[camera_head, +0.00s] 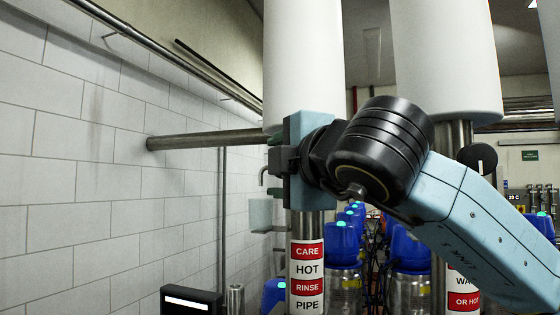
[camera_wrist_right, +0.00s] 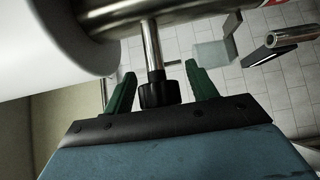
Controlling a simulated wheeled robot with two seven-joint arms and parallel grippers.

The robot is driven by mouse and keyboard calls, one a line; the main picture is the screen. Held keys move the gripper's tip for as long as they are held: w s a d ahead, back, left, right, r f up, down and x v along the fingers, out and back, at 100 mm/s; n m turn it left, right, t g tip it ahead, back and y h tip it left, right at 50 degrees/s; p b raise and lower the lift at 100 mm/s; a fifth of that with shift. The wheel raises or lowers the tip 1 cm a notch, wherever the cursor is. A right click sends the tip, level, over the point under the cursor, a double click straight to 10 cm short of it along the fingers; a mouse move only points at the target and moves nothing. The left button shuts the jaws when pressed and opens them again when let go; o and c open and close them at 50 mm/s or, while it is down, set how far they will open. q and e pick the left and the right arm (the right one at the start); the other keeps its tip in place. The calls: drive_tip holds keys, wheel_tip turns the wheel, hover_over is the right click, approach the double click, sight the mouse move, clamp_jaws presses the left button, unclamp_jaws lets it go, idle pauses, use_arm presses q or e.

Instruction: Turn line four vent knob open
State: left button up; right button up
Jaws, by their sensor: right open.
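In the right wrist view, a black ribbed knob (camera_wrist_right: 159,94) sits on the end of a metal stem (camera_wrist_right: 152,50) that comes off a steel pipe. My right gripper (camera_wrist_right: 160,72) is open, with one green finger on each side of the knob. There are visible gaps between the fingers and the knob. In the head view, my right arm reaches in from the right, and my right gripper (camera_head: 279,168) is at the first vertical pipe, just under its white covering. The knob is hidden there behind my gripper and wrist. I cannot read a line number. My left gripper is not in view.
A second white-covered pipe (camera_head: 447,60) stands to the right, with a black round part (camera_head: 478,158) beside it. A steel pipe (camera_head: 205,139) runs from the left wall to the first pipe. A sign (camera_head: 307,277) reads "care hot rinse pipe". Blue-topped units (camera_head: 410,250) stand behind.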

drive_tip(key=shift+c, duration=0.3)
drive_tip(key=c, duration=0.9)
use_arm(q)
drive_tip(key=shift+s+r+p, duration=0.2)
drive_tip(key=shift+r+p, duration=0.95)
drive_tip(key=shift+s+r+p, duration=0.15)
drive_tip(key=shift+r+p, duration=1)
use_arm(e)
drive_tip(key=shift+s+d+f+n+g+h, duration=0.1)
drive_tip(key=shift+d+f+n+g+h, duration=0.1)
drive_tip(key=shift+n+g+h, duration=1.45)
drive_tip(key=shift+s+d+f+n+g+h, duration=0.15)
drive_tip(key=shift+n+g+h, duration=0.65)
drive_tip(key=shift+n+h, duration=0.9)
drive_tip(key=shift+w+d+f+n+g+h, duration=0.1)
drive_tip(key=shift+d+f+n+g+h, duration=0.15)
drive_tip(key=shift+n+g+h, duration=1.45)
drive_tip(key=shift+m+t+h, duration=0.45)
drive_tip(key=shift+m+h, duration=0.1)
drive_tip(key=o, duration=1)
drive_tip(key=shift+c, duration=0.2)
